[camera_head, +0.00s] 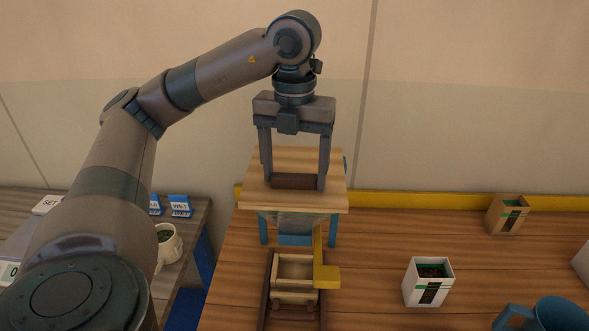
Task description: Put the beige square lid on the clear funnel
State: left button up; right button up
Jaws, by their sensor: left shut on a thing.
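The beige square lid (258,198) is a flat wooden board with a dark brown handle (297,181) on top. My left gripper (294,180) points straight down, with its fingers shut on that handle. The lid looks level. The clear funnel (290,220) shows only as a pale see-through strip under the lid's front edge, and its top is hidden by the lid. I cannot tell whether the lid touches the funnel's rim or is slightly above it. My right gripper is not in view.
Blue supports (292,239) stand under the funnel. A wooden cart (294,270) on rails sits in front, beside a yellow lever (326,276). A white box (428,282), a tan box (507,214) and a blue mug (560,315) are at right. A cup (168,245) stands at left.

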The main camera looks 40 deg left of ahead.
pick_arm(q)
jog(key=shift+f, duration=0.2)
dwell(0.5)
jog(key=o, duration=1.2)
jog(key=shift+r, duration=0.1)
notch_tip(320, 180, up, 17)
jog(key=p, duration=0.2)
jog(key=shift+p, duration=0.3)
jog(key=shift+s+d, duration=0.1)
dwell(0.7)
